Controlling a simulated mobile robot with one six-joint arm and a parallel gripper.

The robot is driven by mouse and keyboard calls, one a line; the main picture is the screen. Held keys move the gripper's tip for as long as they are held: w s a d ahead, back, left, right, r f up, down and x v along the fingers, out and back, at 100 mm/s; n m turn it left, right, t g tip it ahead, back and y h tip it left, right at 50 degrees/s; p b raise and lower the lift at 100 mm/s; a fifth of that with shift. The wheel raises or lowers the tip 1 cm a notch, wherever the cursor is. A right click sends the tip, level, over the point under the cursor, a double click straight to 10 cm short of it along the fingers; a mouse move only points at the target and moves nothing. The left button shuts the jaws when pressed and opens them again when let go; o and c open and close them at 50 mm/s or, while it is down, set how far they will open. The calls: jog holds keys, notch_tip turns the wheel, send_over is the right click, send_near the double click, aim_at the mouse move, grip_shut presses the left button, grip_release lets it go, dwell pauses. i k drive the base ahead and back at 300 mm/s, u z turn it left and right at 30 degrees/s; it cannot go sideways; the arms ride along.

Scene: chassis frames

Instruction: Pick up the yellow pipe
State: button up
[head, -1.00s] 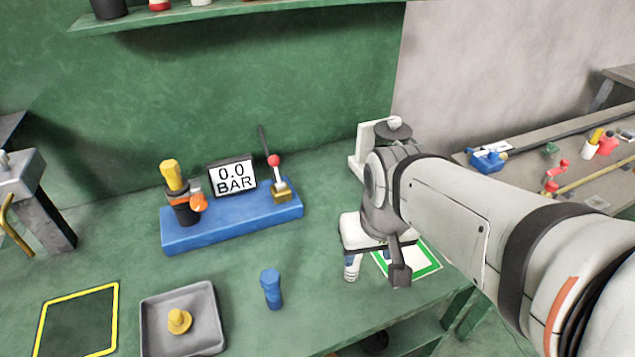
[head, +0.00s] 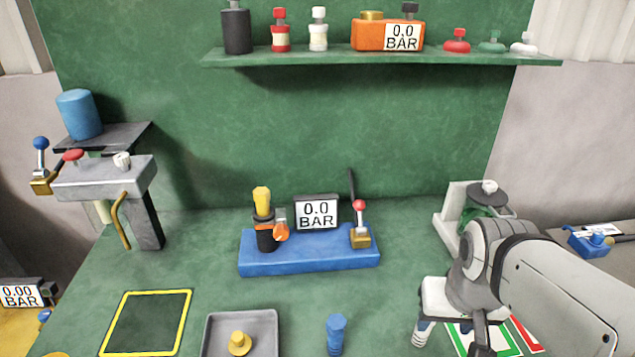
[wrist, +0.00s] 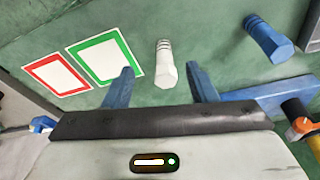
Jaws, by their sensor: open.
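The yellow pipe (head: 262,201) stands upright in a black holder (head: 266,238) with an orange clamp, at the left end of the blue base (head: 310,262) in the head view. My gripper (wrist: 158,73) is open, with two blue fingers, over the right part of the bench. It is well to the right of the yellow pipe. A white pipe (wrist: 165,66) shows between the fingers in the wrist view; I cannot tell whether it touches them. In the head view, my arm hides much of the gripper, and the white pipe (head: 422,331) shows beside it.
A blue pipe (head: 336,334) stands on the bench between my gripper and the grey tray (head: 213,332), which holds a yellow knobbed piece (head: 239,344). A gauge (head: 317,212) and a red-topped lever (head: 360,224) stand by the blue base. A shelf (head: 400,58) hangs above.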

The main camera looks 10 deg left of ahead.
aim_at(261, 196)
jog(key=u, duration=0.1)
jog(key=k, duration=0.5)
jog(key=z, duration=1.6)
jog(key=k, duration=0.8)
jog(key=u, duration=1.9)
jog(key=i, duration=1)
jog(key=u, duration=0.05)
